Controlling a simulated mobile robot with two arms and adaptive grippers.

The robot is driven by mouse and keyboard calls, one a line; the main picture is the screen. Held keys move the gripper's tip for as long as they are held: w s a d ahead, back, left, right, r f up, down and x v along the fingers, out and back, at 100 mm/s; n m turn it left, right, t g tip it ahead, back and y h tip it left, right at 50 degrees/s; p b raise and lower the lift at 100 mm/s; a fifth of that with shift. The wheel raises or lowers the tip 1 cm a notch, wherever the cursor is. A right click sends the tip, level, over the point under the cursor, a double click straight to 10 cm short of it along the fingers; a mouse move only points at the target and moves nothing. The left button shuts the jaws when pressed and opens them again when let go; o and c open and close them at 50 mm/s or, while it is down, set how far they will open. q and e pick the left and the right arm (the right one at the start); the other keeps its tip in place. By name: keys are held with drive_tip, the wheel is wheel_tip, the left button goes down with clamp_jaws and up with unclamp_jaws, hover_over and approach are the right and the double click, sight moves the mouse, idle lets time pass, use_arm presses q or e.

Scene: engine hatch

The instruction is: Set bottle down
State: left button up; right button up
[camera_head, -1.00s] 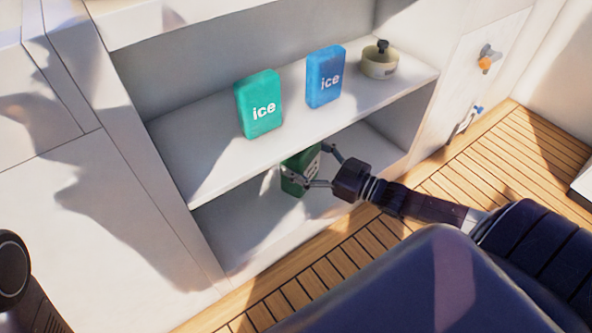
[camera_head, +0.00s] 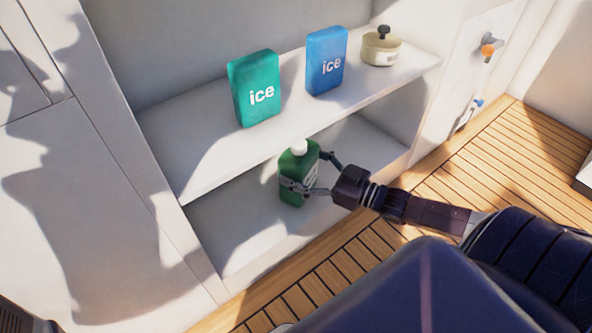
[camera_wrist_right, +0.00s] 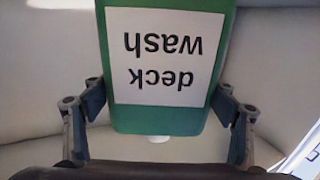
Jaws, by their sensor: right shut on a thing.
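A green bottle (camera_head: 296,176) with a white cap stands roughly upright at the lower shelf (camera_head: 240,238), near its front. I cannot tell whether its base touches the shelf. My right gripper (camera_head: 312,176) reaches in from the right and is shut on the bottle, with a finger on each side. In the right wrist view the bottle (camera_wrist_right: 170,122) appears upside down, its white label reading "deck wash", between the two fingers (camera_wrist_right: 160,115). My left gripper is not in view.
The upper shelf (camera_head: 200,150) holds a green ice pack (camera_head: 254,88), a blue ice pack (camera_head: 326,62) and a small pot (camera_head: 381,48). Its front edge lies just behind and above the bottle. The lower shelf is clear around the bottle. A slatted wooden floor (camera_head: 470,155) lies in front.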

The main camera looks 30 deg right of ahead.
drive_tip(key=shift+w+r, duration=0.15)
drive_tip(key=shift+r, duration=0.05)
drive_tip(key=shift+f, duration=0.2)
drive_tip(key=o, duration=2.1)
drive_tip(key=shift+f, duration=0.15)
